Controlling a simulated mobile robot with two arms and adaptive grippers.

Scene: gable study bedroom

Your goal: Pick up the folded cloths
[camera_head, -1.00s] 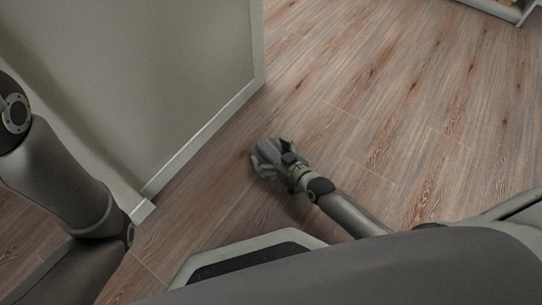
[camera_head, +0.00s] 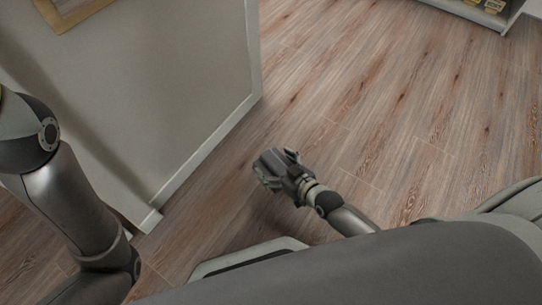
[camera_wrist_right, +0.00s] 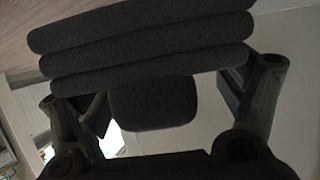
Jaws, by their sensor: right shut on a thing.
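The folded cloths (camera_wrist_right: 140,45) are a dark grey stack of rounded layers across the top of the right wrist view. A dark rounded part hangs below the layers; I cannot tell whether it belongs to the cloths. My right gripper (camera_wrist_right: 157,88) is shut on the cloths, with a finger at each side. In the head view my right gripper (camera_head: 270,170) holds the dark bundle above the wooden floor, near the wall's foot. My left arm shows at the left of the head view, but its gripper is out of view.
A grey wall (camera_head: 150,80) with a pale skirting board stands left of my right gripper and ends in a corner. A wooden-framed thing (camera_head: 75,12) hangs on it. A white shelf (camera_head: 485,12) with small items is at the far right. The wooden floor (camera_head: 390,110) between is clear.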

